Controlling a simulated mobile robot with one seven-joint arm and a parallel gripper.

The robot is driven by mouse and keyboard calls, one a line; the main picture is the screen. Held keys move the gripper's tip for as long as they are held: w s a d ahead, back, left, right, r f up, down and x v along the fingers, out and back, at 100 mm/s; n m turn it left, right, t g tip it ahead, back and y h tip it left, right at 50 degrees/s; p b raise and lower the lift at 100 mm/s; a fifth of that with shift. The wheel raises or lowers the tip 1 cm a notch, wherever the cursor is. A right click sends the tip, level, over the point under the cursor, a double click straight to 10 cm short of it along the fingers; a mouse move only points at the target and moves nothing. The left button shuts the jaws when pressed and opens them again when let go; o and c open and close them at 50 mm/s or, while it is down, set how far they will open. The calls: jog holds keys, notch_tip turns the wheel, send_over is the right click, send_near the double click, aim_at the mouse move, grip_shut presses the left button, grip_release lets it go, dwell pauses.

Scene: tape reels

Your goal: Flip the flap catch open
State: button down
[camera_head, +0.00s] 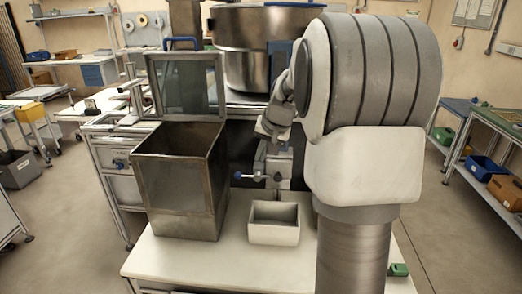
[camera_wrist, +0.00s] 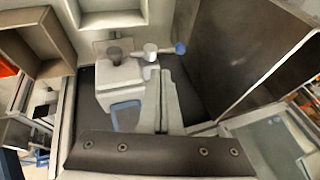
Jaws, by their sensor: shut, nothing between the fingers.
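The flap catch shows in the head view as a small lever with a blue ball end (camera_head: 237,175) and a pale hub (camera_head: 257,176), on a grey bracket below my arm. In the wrist view the pale hub (camera_wrist: 150,49) and blue ball (camera_wrist: 180,48) lie above my fingertips, with the lever pointing right. A dark round knob (camera_wrist: 113,53) is left of the hub. My gripper (camera_wrist: 163,75) is shut and empty, its fingertips close to the hub; I cannot tell whether they touch. In the head view my arm partly hides the gripper.
A dark metal bin (camera_head: 180,185) stands left of the catch, with a framed panel (camera_head: 186,85) upright behind it. A small pale tray (camera_head: 274,234) sits in front on the white table (camera_head: 215,264). A large steel drum (camera_head: 250,50) is behind.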

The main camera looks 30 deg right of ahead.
send_over(252, 176)
jog(key=s, duration=0.2)
notch_tip(252, 176, down, 5)
jog(key=shift+w+a+f+p, duration=0.5)
jog(key=shift+w+a+f, duration=0.5)
jog(key=shift+w+f, duration=0.05)
jog(key=shift+w+a+f+g+h+p, duration=0.1)
jog(key=shift+a+g+h+p, duration=0.1)
jog(key=shift+g+h+p, duration=0.45)
jog(key=shift+w+a+f+n+g+h, duration=0.15)
jog(key=shift+a+f+n+g+h, duration=0.2)
jog(key=shift+h, duration=0.3)
jog(key=shift+w+a+f+n+g+h, duration=0.15)
jog(key=shift+f+g+h, duration=0.15)
jog(key=shift+f+h, duration=0.3)
jog(key=shift+d+r, duration=0.1)
